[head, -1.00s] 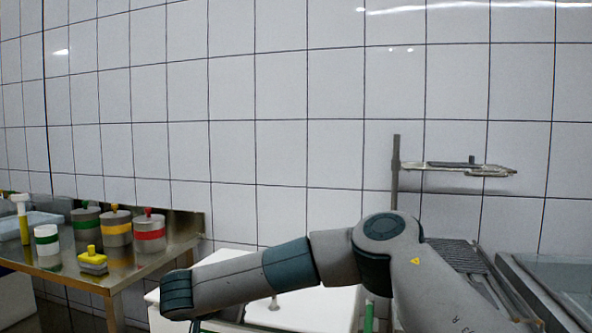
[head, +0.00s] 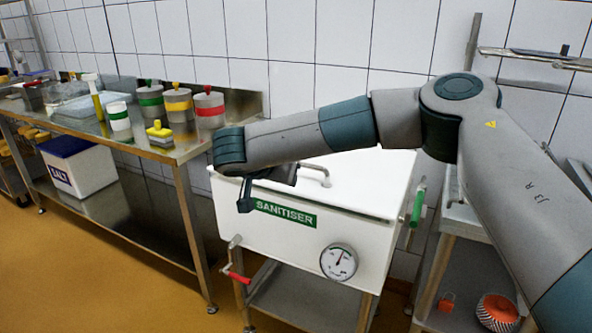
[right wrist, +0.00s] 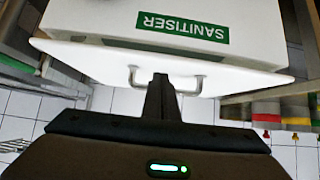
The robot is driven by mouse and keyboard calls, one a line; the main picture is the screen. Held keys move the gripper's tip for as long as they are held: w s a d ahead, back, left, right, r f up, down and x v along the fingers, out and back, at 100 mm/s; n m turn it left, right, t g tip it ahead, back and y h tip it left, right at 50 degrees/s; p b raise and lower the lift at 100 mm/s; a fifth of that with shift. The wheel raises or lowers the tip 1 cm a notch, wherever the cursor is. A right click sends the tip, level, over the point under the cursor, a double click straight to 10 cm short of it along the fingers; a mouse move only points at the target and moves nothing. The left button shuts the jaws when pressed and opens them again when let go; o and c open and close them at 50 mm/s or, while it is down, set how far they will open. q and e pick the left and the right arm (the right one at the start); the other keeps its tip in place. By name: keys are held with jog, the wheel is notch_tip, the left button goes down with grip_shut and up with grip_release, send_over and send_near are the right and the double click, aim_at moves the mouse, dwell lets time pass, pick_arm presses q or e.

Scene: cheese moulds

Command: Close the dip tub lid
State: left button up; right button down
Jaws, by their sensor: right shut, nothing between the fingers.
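The dip tub (head: 290,250) is a white box with a green SANITISER label, standing on a metal frame. Its white lid (head: 360,180) lies across the top with a metal bar handle (head: 315,172); I see no clear gap under its front edge, but cannot tell if it is fully seated. My right gripper (head: 246,203) points down over the tub's front left, its forearm crossing above the lid. In the right wrist view, upside down, the shut, empty fingers (right wrist: 161,82) appear between the legs of the lid handle (right wrist: 188,88); contact is unclear. My left gripper is out of view.
A red-handled tap (head: 236,275), a dial gauge (head: 338,262) and a green handle (head: 417,207) stick out from the tub. A steel table (head: 130,150) with banded moulds stands at left. A rack stands at right. The floor in front is clear.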

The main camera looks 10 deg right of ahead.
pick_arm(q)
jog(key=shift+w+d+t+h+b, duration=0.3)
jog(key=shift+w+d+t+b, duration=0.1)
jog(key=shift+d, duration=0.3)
pick_arm(e)
jog(key=s+a+f, duration=0.2)
jog(key=s+a, duration=0.2)
jog(key=s, duration=0.2)
jog(key=shift+s+a, duration=0.15)
jog(key=shift+a, duration=0.15)
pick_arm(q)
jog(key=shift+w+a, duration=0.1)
pick_arm(e)
jog(key=shift+d+r, duration=0.1)
